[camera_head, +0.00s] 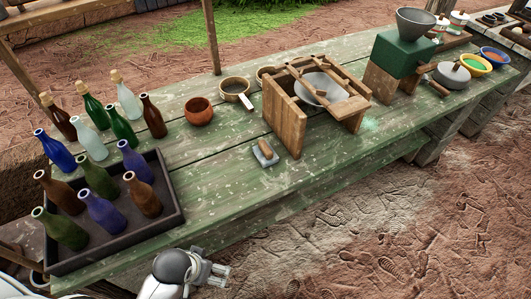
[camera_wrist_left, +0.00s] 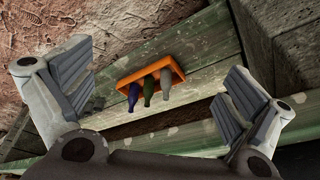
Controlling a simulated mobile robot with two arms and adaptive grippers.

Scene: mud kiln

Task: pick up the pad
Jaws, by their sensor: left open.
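The pad (camera_head: 265,158) appears to be the small pale blue-grey block with a brown wooden piece on top. It lies on the green wooden table, just left of the wooden stand's near leg. My left gripper (camera_head: 222,274) is in front of the table's near edge, below and left of the pad in the head view, well apart from it. In the left wrist view my left gripper (camera_wrist_left: 160,108) has its fingers wide apart with nothing between them. The pad does not show in that view. My right gripper is not in view.
A dark tray of bottles (camera_head: 172,219) stands at the table's left end, more bottles behind it. A wooden stand (camera_head: 288,118) with a bowl is right of the pad. The green tabletop (camera_head: 225,180) is clear around the pad's front and left. An orange crate (camera_wrist_left: 150,73) holds bottles.

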